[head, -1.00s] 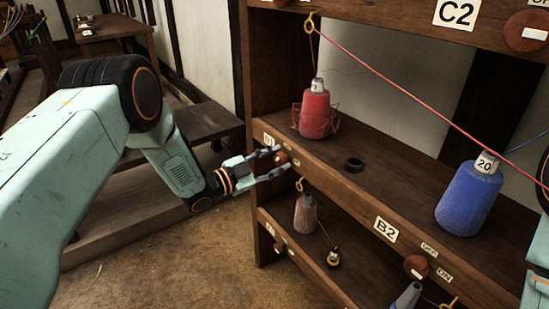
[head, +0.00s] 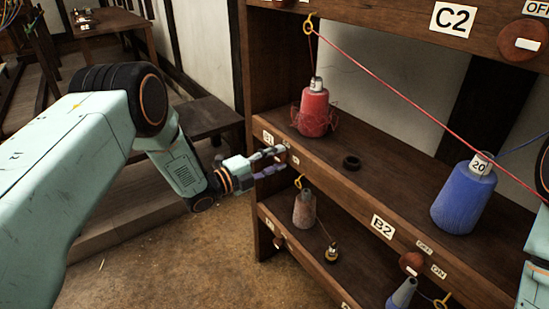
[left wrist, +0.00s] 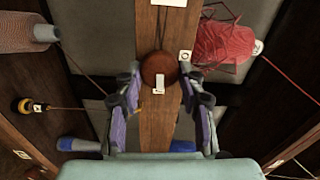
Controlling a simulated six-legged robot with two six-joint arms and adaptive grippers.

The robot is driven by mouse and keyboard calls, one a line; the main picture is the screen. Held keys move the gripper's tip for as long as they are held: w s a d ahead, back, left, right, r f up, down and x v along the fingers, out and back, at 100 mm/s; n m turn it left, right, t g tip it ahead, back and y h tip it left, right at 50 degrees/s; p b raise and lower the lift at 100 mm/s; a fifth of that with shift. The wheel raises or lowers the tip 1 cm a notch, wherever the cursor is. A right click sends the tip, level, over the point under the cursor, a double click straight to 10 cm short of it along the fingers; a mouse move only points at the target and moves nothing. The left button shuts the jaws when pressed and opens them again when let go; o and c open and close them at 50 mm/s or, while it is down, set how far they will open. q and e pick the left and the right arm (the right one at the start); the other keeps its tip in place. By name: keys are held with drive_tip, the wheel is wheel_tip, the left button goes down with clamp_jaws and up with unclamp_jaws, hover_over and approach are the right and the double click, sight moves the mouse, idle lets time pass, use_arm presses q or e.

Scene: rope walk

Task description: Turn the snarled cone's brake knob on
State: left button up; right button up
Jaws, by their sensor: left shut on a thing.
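The snarled cone is the red cone (head: 315,112) on the shelf at B1, with loose loops of thread around its base. It also shows at the upper right of the left wrist view (left wrist: 222,45). Its round brown brake knob (left wrist: 160,66), with a white mark, is on the shelf's front edge. My left gripper (head: 282,158) is shut on the knob, one finger on each side in the left wrist view. The fingers mostly hide the knob in the head view. My right gripper is out of view.
A blue cone (head: 464,200) marked 20 and a dark ring (head: 352,162) stand on the same shelf. A taut red thread (head: 420,105) runs from a yellow eyelet (head: 309,24) down to the right. A lower shelf holds a brownish cone (head: 304,210).

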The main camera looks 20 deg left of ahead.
use_arm(q)
drive_tip(key=shift+m, duration=0.6)
drive_tip(key=o, duration=1.1)
drive_tip(key=v, duration=1.2)
